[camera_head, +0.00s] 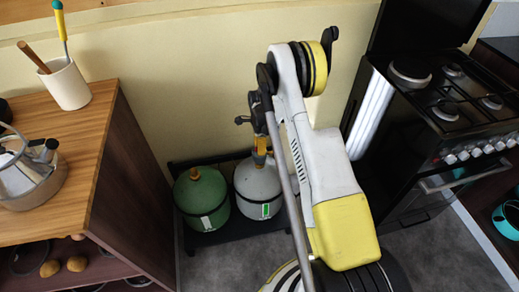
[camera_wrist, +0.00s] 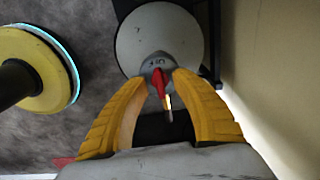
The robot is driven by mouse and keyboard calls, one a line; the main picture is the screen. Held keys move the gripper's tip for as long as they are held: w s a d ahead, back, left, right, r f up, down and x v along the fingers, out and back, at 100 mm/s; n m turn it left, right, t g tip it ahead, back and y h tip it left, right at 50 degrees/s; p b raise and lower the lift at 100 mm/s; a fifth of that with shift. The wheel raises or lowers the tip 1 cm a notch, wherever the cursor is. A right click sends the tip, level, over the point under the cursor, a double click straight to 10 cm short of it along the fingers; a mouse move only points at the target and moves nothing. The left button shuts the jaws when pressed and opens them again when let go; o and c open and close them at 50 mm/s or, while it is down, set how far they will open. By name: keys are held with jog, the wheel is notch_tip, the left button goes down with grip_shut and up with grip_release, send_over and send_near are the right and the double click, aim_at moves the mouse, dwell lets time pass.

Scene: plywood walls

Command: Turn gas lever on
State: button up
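A grey gas cylinder (camera_head: 257,180) stands on a low black rack against the wall. A green gas cylinder (camera_head: 201,195) stands beside it on the left. My gripper (camera_head: 260,152) is over the top of the grey cylinder. In the wrist view the round grey cylinder top (camera_wrist: 135,45) lies ahead, with a small red lever (camera_wrist: 158,84) on its grey valve fitting. My gripper (camera_wrist: 161,77) has its two yellow fingers apart, one on each side of the lever. I cannot tell whether either finger touches it. In the head view the lever is hidden.
A wooden cabinet (camera_head: 130,165) with a kettle (camera_head: 28,175) and a utensil cup (camera_head: 65,84) stands on the left. A black gas stove (camera_head: 425,115) stands on the right. The plywood wall (camera_head: 190,80) is close behind the cylinders. Grey floor shows in front of the rack.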

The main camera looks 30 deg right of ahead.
grip_shut()
jog(key=shift+n, duration=0.3)
jog(key=n, duration=0.3)
jog(key=shift+n, duration=0.3)
jog(key=n, duration=0.4)
jog(key=shift+n, duration=0.3)
jog(key=n, duration=0.9)
